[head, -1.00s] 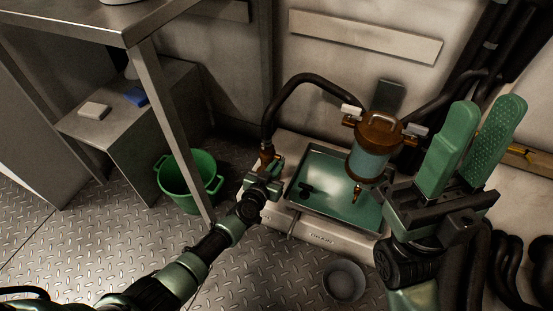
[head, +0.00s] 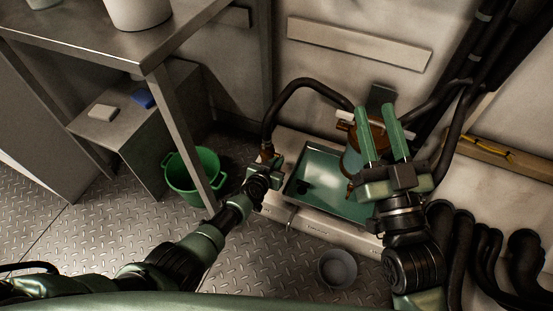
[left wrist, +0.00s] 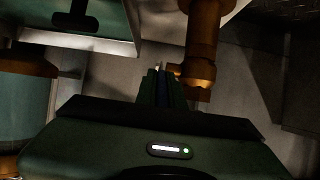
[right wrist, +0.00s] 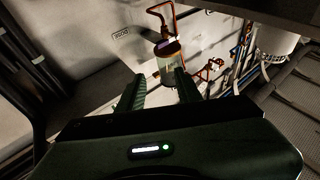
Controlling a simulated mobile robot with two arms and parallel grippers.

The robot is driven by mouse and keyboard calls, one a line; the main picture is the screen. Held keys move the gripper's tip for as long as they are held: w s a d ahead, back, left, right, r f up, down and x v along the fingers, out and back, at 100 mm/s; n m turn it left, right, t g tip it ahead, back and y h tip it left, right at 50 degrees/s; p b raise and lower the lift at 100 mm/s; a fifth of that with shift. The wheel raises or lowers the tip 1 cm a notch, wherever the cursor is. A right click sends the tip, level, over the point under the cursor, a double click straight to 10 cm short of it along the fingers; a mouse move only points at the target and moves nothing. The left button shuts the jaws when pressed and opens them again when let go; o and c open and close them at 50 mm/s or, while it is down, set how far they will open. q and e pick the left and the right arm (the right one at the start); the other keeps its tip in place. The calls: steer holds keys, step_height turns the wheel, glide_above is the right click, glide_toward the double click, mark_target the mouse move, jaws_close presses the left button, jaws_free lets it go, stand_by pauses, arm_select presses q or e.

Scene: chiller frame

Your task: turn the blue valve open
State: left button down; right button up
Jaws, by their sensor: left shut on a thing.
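My left gripper (head: 276,166) is at the lower end of the black hose, beside the copper pipe fitting (left wrist: 201,45). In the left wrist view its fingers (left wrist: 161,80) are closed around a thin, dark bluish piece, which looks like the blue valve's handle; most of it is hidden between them. My right gripper (head: 378,112) is open and empty, its fingers spread in front of the brass-and-glass canister (head: 351,160). In the right wrist view the canister (right wrist: 167,58) shows beyond and between the two fingertips.
A green drip tray (head: 318,163) with a dark small part in it lies below the canister. A grey bowl (head: 338,268) and a green bucket (head: 193,178) stand on the floor. A metal table (head: 145,50) is at upper left. Black hoses (head: 485,245) crowd the right.

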arm_select(q)
steer(key=shift+r+g+p, duration=0.25)
steer(key=shift+g+p, duration=0.15)
steer(key=shift+p, duration=0.45)
steer(key=shift+w+g+p, duration=0.15)
steer(key=shift+g+p, duration=0.25)
steer(key=shift+p, duration=0.55)
steer(key=shift+d, duration=0.1)
arm_select(e)
steer(key=s+d+f+g+h, duration=0.1)
steer(key=s+d+f+g, duration=0.1)
steer(key=f+g, duration=0.3)
steer(key=s+d+f+g+h, duration=0.2)
steer(key=f+g, duration=0.4)
steer(key=f, duration=0.7)
steer(key=shift+s+f+g+h, duration=0.25)
steer(key=shift+s+g+h, duration=0.05)
steer(key=shift+s, duration=0.4)
arm_select(q)
steer(key=c, duration=1.5)
jaws_free()
steer(key=shift+r, duration=0.1)
arm_select(e)
steer(key=shift+s, duration=0.1)
